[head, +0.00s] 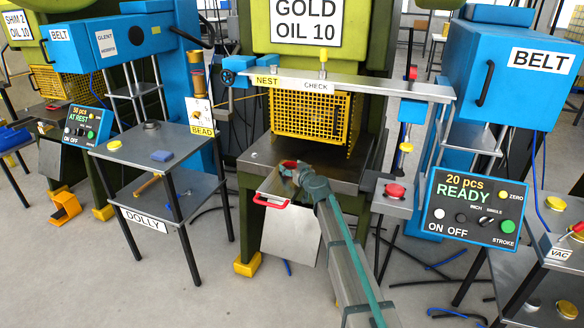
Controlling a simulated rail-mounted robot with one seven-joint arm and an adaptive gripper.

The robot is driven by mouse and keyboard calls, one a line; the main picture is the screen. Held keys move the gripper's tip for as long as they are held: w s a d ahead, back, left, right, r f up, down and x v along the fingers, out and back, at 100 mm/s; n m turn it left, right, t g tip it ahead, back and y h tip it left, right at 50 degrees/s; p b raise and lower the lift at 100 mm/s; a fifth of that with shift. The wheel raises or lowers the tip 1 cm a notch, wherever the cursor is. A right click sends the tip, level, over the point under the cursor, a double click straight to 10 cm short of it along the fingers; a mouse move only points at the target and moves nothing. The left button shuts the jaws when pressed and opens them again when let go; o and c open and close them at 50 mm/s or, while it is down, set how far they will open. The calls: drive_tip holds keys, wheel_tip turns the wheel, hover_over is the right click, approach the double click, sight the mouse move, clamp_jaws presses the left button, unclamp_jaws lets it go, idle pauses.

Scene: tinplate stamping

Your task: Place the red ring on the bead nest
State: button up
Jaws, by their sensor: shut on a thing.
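My gripper (287,171) is at the front of the gold press's grey table, below the yellow cage. It is shut on a red ring (290,163), seen small and partly hidden by the fingers. I cannot tell whether the ring touches the table. A yellow BEAD label (202,131) hangs under a white card beside the blue machine at left, well away from my gripper. I cannot clearly make out the bead nest itself; a dark round piece (151,125) stands at the back of the dolly top near that label.
A NEST CHECK bar (345,86) spans above the press table (337,180). A red-handled plate (270,202) is just below my gripper. A control panel (474,208) reading READY stands at right.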

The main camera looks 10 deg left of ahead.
drive_tip(key=shift+f, duration=0.15)
drive_tip(key=o, duration=0.7)
drive_tip(key=shift+o, duration=0.2)
drive_tip(key=shift+r, duration=0.3)
drive_tip(key=b+v, duration=0.2)
drive_tip(key=v, duration=1)
drive_tip(key=shift+d+f, duration=0.1)
drive_tip(key=shift+f, duration=0.05)
